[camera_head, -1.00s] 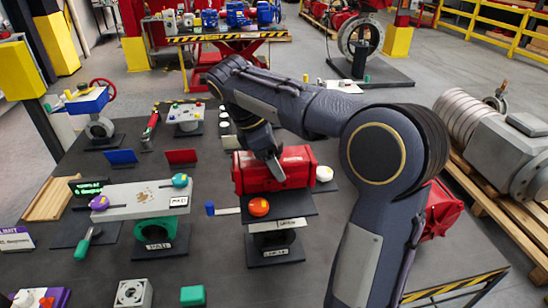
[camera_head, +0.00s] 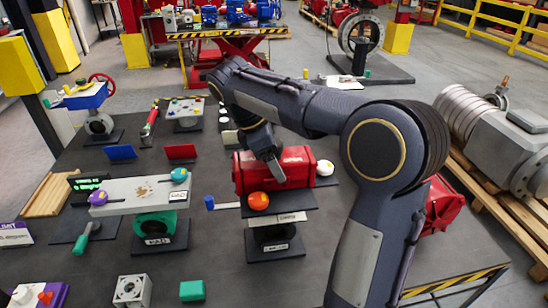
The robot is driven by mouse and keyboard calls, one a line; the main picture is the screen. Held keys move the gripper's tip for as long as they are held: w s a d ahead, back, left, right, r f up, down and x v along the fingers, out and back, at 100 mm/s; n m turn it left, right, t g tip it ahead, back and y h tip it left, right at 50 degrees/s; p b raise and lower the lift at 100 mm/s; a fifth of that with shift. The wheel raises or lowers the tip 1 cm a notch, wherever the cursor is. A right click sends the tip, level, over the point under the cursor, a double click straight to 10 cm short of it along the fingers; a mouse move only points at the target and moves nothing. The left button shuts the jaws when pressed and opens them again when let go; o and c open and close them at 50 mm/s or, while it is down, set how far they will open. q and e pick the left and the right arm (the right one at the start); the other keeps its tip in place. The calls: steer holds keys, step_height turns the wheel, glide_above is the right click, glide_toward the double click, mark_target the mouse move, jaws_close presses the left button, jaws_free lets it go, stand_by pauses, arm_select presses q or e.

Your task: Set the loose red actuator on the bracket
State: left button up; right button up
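The red actuator (camera_head: 285,172), a box shape with white lettering, is at mid-table, directly behind the dark top plate of a bracket (camera_head: 288,214). The plate and an orange knob (camera_head: 258,201) cover its lower front, so I cannot tell whether it rests on the bracket or is above it. My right gripper (camera_head: 269,160) reaches in from the right and points down at the actuator's top and front. One finger shows against the red body; the other is hidden, so its opening and grip are unclear. My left gripper is not in view.
A grey plate on a green valve body (camera_head: 155,228) stands left of the bracket, with purple and teal knobs. Blue and red panels (camera_head: 180,152) stand behind. Another red body (camera_head: 441,206) is partly hidden behind my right arm. Small green and grey blocks (camera_head: 192,290) lie in front.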

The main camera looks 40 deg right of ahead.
steer(key=o, duration=0.3)
steer(key=shift+f, duration=0.15)
steer(key=v, duration=0.8)
steer(key=shift+a, duration=0.1)
stand_by(0.3)
